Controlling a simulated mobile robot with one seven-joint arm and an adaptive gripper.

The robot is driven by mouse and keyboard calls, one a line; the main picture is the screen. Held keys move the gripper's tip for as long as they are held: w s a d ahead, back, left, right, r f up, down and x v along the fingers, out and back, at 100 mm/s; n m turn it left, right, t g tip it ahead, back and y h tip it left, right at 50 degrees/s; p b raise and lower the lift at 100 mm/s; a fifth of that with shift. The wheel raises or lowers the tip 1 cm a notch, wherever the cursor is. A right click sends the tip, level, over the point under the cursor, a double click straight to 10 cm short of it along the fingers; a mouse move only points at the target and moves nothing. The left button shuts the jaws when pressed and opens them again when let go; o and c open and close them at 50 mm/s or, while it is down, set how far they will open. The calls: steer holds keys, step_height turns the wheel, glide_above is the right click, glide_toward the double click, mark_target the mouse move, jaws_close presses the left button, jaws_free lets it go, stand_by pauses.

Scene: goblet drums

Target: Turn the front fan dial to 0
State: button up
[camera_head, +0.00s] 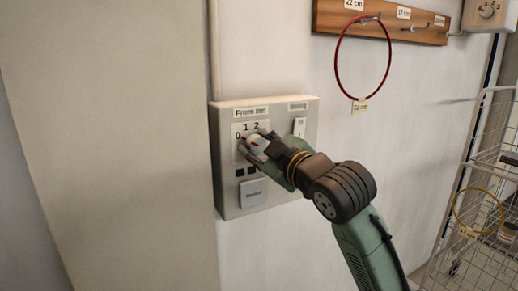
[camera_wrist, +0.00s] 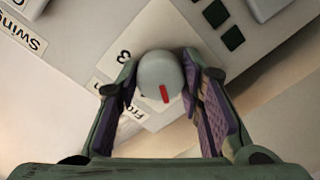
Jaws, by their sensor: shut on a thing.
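The front fan dial (camera_head: 257,142) is a pale round knob on a wall control panel (camera_head: 228,200), under the label "Front fan". The digits 0, 1 and 2 show around it in the head view. In the wrist view the dial (camera_wrist: 157,72) shows a red mark pointing down in the picture, away from the printed 3 and towards the upper left of the panel. The digit under the mark is hidden. My gripper (camera_head: 254,146) is at the dial. Its purple-padded fingers in the wrist view (camera_wrist: 160,88) are shut on the dial from both sides.
A "Swing" switch (camera_head: 299,127) is right of the dial, and a square button (camera_head: 252,193) is below it. A red ring (camera_head: 337,68) hangs from a wooden hook rail (camera_head: 385,22). A wire rack (camera_head: 485,190) stands at the right.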

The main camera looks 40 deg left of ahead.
stand_by(0.4)
steer(key=o, duration=1.2)
steer(key=shift+c, duration=0.2)
steer(key=shift+d, duration=0.1)
steer(key=v, duration=1.2)
